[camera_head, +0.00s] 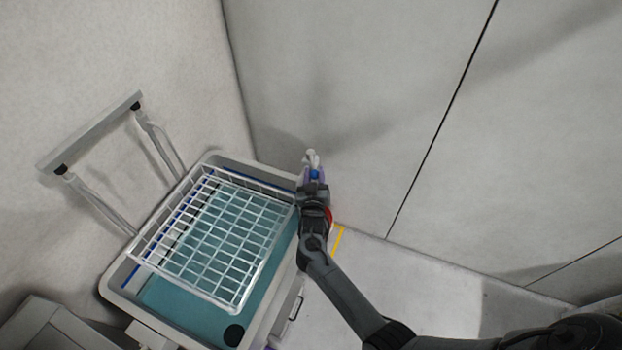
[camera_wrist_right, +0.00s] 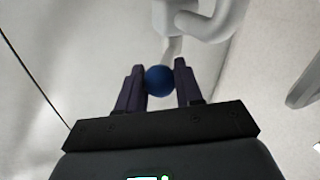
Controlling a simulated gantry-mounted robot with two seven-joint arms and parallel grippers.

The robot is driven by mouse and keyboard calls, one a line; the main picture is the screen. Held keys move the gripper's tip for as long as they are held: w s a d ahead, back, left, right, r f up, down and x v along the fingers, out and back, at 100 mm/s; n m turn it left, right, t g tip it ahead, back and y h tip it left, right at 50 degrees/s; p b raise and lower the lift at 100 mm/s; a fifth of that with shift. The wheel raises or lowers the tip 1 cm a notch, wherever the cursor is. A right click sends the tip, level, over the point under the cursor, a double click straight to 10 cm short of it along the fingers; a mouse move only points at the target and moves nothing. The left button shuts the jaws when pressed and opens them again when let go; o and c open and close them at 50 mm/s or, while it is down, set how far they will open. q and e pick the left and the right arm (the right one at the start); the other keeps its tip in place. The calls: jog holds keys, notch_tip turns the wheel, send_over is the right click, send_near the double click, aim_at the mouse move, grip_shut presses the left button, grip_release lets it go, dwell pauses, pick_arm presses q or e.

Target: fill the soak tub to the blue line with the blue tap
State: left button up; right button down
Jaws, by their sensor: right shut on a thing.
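The soak tub (camera_head: 118,280) is a pale rimmed tub in the lower left of the head view, with teal water or a teal floor inside; I cannot tell which. A blue line (camera_head: 130,275) shows on its inner wall. The blue tap (camera_wrist_right: 160,80) has a round blue knob, and its pale spout (camera_head: 311,157) stands by the tub's far right corner. My right gripper (camera_head: 314,178) is at the tap. In the wrist view its two dark fingers (camera_wrist_right: 161,86) are shut on the blue knob. My left gripper is not in view.
A white wire rack (camera_head: 235,305) sits in the tub. A round black disc (camera_head: 233,335) is at the tub's near end. A grey frame with posts (camera_head: 95,130) stands to the left. Walls close in behind; floor with a yellow line (camera_head: 338,240) lies to the right.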

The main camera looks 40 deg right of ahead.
dwell(0.3)
jog(key=c, duration=0.8)
grip_release()
jog(key=shift+w, duration=0.1)
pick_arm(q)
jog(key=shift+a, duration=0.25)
pick_arm(e)
jog(key=shift+o, duration=0.2)
